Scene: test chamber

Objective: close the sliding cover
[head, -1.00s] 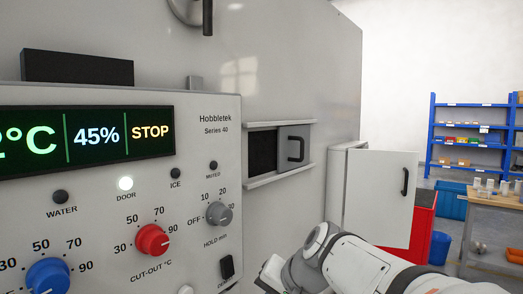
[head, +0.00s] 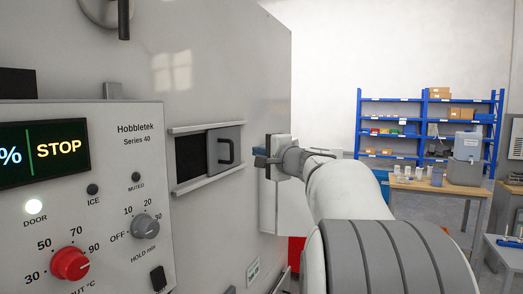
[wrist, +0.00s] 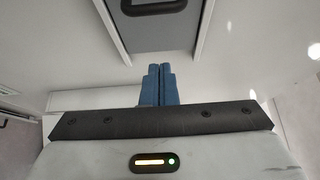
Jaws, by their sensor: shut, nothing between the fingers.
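The sliding cover (head: 226,149) is a grey panel with a dark D-shaped handle (head: 226,150), held between two horizontal rails on the chamber's side wall. It stands at the right part of the rails, and a dark opening (head: 190,157) shows to its left. My gripper (head: 259,162) is just right of the cover in the head view, apart from the handle. In the wrist view its blue fingers (wrist: 157,84) are together and empty, below the cover (wrist: 165,25) and its handle (wrist: 153,7).
The control panel (head: 130,200) with knobs and a lit display stands at the left. A white cabinet door (head: 275,205) is partly hidden behind my arm. A wooden table (head: 440,187) and blue shelves (head: 430,110) stand farther right.

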